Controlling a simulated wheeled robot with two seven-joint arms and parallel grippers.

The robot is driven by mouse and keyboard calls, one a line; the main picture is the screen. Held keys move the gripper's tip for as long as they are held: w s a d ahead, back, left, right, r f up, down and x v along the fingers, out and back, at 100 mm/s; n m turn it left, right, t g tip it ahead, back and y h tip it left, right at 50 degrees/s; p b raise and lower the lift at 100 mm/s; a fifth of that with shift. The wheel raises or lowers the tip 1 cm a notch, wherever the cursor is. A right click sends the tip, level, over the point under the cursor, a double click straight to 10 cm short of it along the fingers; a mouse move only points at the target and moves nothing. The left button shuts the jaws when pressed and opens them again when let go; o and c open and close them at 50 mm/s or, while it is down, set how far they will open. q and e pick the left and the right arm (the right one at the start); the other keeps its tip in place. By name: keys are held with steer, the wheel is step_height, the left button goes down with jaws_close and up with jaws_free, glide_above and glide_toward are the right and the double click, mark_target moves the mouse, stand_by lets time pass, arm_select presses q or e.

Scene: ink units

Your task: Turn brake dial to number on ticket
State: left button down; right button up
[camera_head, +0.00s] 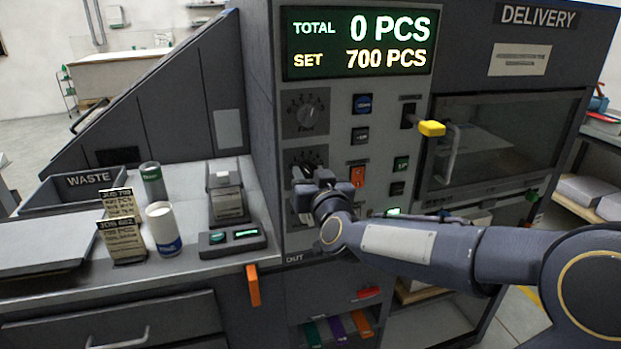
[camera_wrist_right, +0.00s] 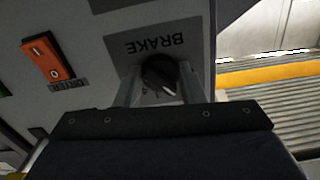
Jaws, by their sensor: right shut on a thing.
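The brake dial is a dark round knob on a grey panel (camera_head: 381,95). In the head view its scale plate (camera_head: 305,157) shows above my right gripper (camera_head: 304,178), which covers part of the knob. In the right wrist view, seen upside down, the knob (camera_wrist_right: 160,72) sits between the fingers of the right gripper (camera_wrist_right: 156,84), shut on it. A pale pointer mark shows; its number is unreadable. The BRAKE label (camera_wrist_right: 154,45) is beside it. Two small tickets stand on the left counter, JOB 719 (camera_head: 119,206) and JOB 622 (camera_head: 123,243); their smaller lines are not legible. My left gripper is not in view.
Above is the Feed dial (camera_head: 307,113). An orange switch (camera_head: 357,177) and several buttons are close on the right. A yellow-handled lever (camera_head: 431,128) sticks out near the delivery window. A white cup (camera_head: 163,230) and a green-banded can (camera_head: 152,180) stand by the tickets.

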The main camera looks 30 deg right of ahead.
steer(key=m+b, duration=0.3)
steer(key=m, duration=0.2)
steer(key=shift+f, duration=0.15)
steer(key=m+b, duration=0.2)
steer(key=m, duration=0.3)
steer(key=shift+a, duration=0.1)
steer(key=shift+m+b, duration=0.3)
steer(key=shift+m, duration=0.1)
steer(key=o, duration=1)
steer(key=shift+r, duration=0.2)
steer(key=p+v, duration=0.1)
steer(key=v, duration=0.6)
steer(key=shift+s, duration=0.4)
steer(key=shift+a, duration=0.1)
